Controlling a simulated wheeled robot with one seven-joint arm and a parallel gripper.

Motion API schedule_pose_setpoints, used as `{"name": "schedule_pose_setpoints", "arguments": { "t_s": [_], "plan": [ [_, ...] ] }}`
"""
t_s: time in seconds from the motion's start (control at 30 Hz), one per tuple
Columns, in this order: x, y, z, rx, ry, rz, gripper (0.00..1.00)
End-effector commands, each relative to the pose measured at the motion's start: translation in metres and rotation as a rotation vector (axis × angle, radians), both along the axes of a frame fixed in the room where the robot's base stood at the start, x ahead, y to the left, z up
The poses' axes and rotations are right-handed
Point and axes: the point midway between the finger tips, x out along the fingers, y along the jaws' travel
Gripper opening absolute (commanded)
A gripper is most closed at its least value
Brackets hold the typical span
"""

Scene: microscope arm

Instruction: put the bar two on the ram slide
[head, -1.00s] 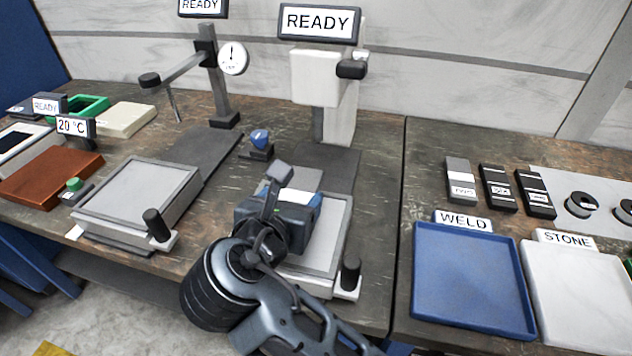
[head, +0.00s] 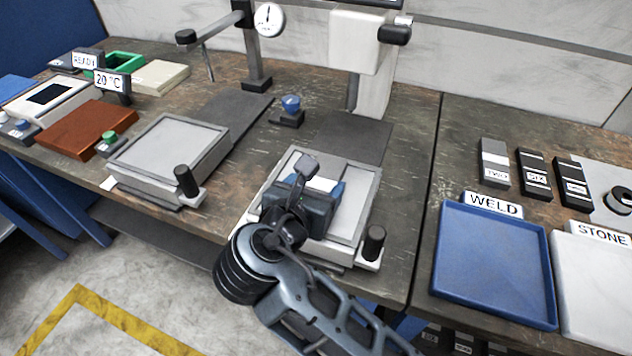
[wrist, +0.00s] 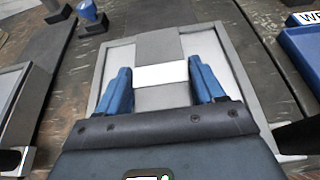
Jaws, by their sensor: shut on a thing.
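A grey bar with a white label band (wrist: 160,74) is between the blue fingers of my gripper (wrist: 160,88) in the wrist view; no lettering is readable on it. My gripper (head: 313,190) is shut on this bar over the grey tray of the right slide (head: 358,205), which is in front of the white ram machine (head: 358,45). The bar lies lengthwise over the tray; I cannot tell whether it touches. My gripper hides part of the tray.
A second slide (head: 170,150) with a black knob stands to the left. A blue button (head: 290,105) stands behind, between the slides. Black bars (head: 534,175), a blue WELD tray (head: 493,265) and a white STONE tray (head: 600,285) are at the right.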

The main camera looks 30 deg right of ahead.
Motion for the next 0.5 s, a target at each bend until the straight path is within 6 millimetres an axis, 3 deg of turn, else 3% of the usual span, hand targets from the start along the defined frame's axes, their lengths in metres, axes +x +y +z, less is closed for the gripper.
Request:
{"name": "schedule_pose_setpoints", "arguments": {
  "t_s": [0.27, 0.5],
  "plan": [
    [0.0, -0.0001, -0.0001, 0.0, 0.0, 0.0, 0.93],
    [0.0, 0.0, 0.0002, 0.0, 0.0, 0.0, 0.94]
  ]
}}
